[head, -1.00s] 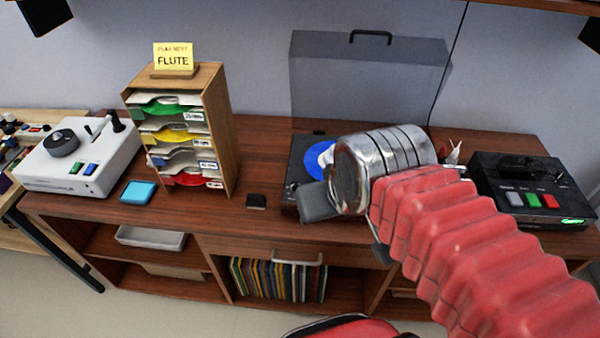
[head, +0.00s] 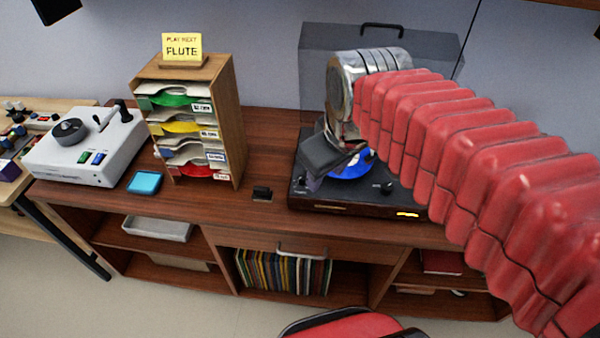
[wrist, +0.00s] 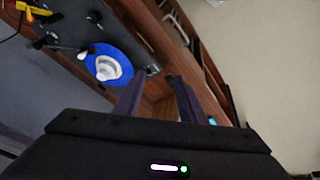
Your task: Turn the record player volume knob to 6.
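The record player (head: 335,200) is a dark, low box on the wooden cabinet, with a blue-labelled record (head: 352,167) on it. Small knobs show at its front left (head: 301,182) and front right (head: 386,187); their labels and settings are too small to read. My gripper (head: 313,184) hangs over the left part of the player, covering some of the record. In the wrist view my gripper (wrist: 157,78) has two fingers standing apart, nothing between them. The blue record (wrist: 109,65) lies beyond the left finger.
A wooden sorter (head: 228,125) with coloured sleeves and a "FLUTE" card (head: 182,47) stands left of the player. A grey lid (head: 312,75) stands behind.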

